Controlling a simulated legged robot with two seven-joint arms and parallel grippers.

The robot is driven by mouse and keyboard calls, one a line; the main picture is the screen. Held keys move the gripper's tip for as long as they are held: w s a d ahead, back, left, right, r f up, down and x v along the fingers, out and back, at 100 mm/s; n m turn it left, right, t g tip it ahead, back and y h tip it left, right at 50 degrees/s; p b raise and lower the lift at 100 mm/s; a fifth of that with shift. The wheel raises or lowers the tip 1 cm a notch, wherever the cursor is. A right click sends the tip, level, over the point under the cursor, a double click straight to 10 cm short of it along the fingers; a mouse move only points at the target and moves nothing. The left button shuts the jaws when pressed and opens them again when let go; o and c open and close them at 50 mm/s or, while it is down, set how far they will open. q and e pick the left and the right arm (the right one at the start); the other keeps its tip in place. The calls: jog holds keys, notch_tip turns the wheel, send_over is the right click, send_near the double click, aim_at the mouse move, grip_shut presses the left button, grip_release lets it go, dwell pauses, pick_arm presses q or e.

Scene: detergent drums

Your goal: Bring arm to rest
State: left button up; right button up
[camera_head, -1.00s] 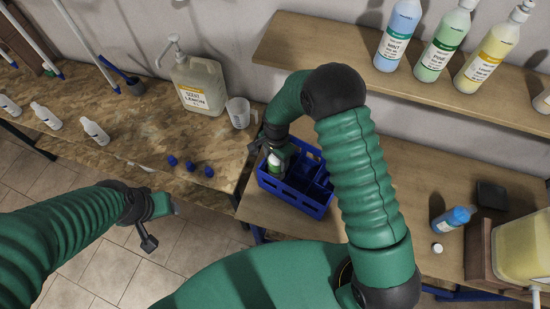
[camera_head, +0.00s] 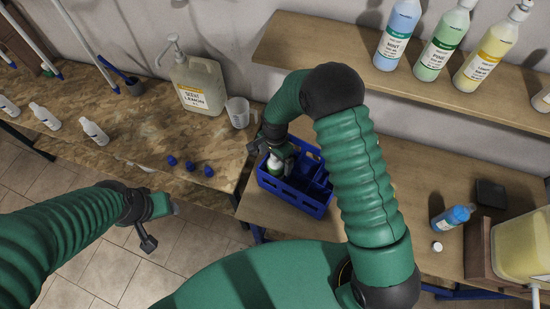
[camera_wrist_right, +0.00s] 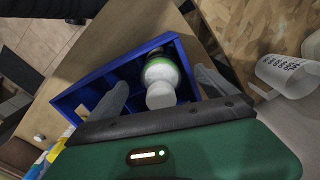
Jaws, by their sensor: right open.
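My right gripper (camera_head: 270,149) is over the blue divided crate (camera_head: 297,198) on the right table. In the right wrist view its two fingers are spread apart, with a bottle (camera_wrist_right: 161,72) with a white cap and green band between them. There is a visible gap to each finger. The bottle stands in a compartment of the crate and also shows in the head view (camera_head: 274,166). My right arm arches over the crate and hides part of it. My left gripper (camera_head: 165,212) hangs over the floor at the left, empty; its jaw opening is unclear.
A lemon jug (camera_head: 199,86), a measuring cup (camera_head: 238,112) and several blue caps (camera_head: 190,166) stand on the left bench. A shelf (camera_head: 330,50) with several bottles is behind. A blue bottle (camera_head: 452,217) and a yellow drum (camera_head: 524,245) are at the right.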

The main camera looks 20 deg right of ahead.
jog(key=shift+a+r, duration=0.1)
jog(key=shift+a, duration=0.1)
notch_tip(320, 180, up, 4)
jog(key=p, duration=0.3)
jog(key=shift+d, duration=0.1)
notch_tip(320, 180, up, 5)
jog(key=p, duration=0.3)
jog(key=shift+p, duration=0.3)
